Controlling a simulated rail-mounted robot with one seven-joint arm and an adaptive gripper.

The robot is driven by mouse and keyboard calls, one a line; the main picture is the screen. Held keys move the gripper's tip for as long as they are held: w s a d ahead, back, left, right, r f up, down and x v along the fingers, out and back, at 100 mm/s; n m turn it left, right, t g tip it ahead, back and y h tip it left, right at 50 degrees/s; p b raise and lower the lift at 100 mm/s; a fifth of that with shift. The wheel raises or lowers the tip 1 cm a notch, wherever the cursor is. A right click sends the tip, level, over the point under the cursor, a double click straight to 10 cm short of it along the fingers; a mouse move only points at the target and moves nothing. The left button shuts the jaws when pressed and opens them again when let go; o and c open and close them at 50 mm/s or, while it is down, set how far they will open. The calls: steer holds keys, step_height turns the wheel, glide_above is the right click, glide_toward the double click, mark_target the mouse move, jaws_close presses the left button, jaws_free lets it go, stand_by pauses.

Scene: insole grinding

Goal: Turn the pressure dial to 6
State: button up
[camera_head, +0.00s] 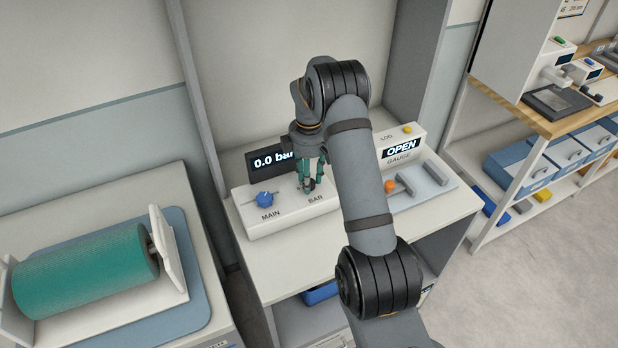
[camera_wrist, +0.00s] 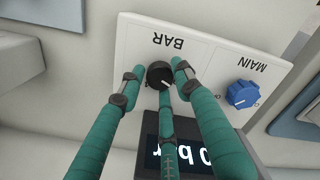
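My gripper (camera_head: 311,187) is down over the BAR side of the panel. In the wrist view its teal fingers (camera_wrist: 158,74) stand around the knob, spread apart, with a small gap on the left side. Whether the right finger touches is unclear. The dark display (camera_head: 268,161) reads 0.0 bar, its right end hidden by my gripper.
A blue MAIN knob (camera_head: 265,198) is left of the dial on the same panel. A green roller (camera_head: 85,270) stands far left.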

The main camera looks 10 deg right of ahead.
steer(key=c, duration=0.6)
steer(key=shift+c, duration=0.6)
